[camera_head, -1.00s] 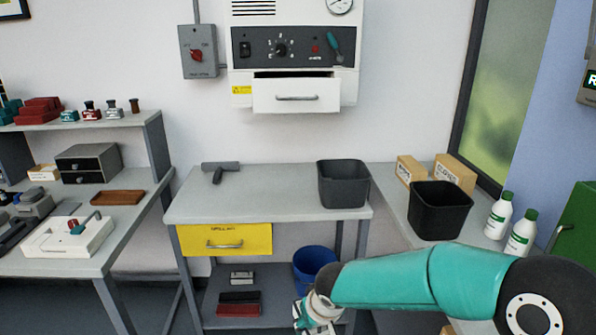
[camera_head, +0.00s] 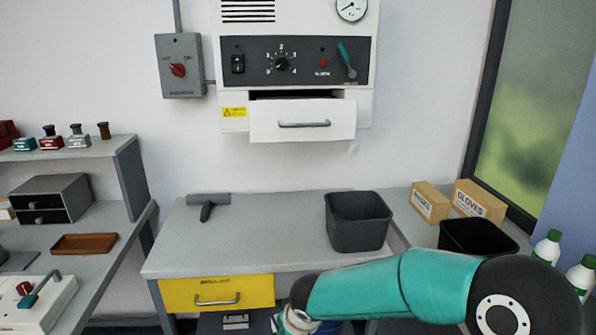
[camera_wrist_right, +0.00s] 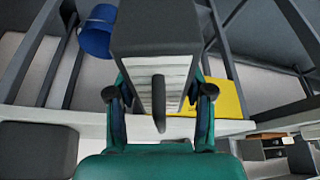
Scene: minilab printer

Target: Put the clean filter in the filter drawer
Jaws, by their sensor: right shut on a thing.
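The filter (camera_wrist_right: 152,75), a dark-framed block with white pleated layers, fills the middle of the right wrist view. My right gripper (camera_wrist_right: 160,94) is shut on it, one finger on each side. In the head view my right arm comes in from the right, and its wrist is at the bottom edge; the filter is hidden there. A white drawer (camera_head: 303,119) with a grey handle stands partly pulled out of the wall machine (camera_head: 296,60), with a dark gap above its front. It is well above my right wrist. My left gripper is not in view.
A grey bench (camera_head: 265,232) stands below the machine with a dark bin (camera_head: 358,222), a grey T-shaped tool (camera_head: 208,205) and a yellow drawer (camera_head: 217,291). Cardboard boxes (camera_head: 479,202) and a black bin (camera_head: 478,238) are at right. A blue bucket (camera_wrist_right: 96,32) shows in the wrist view.

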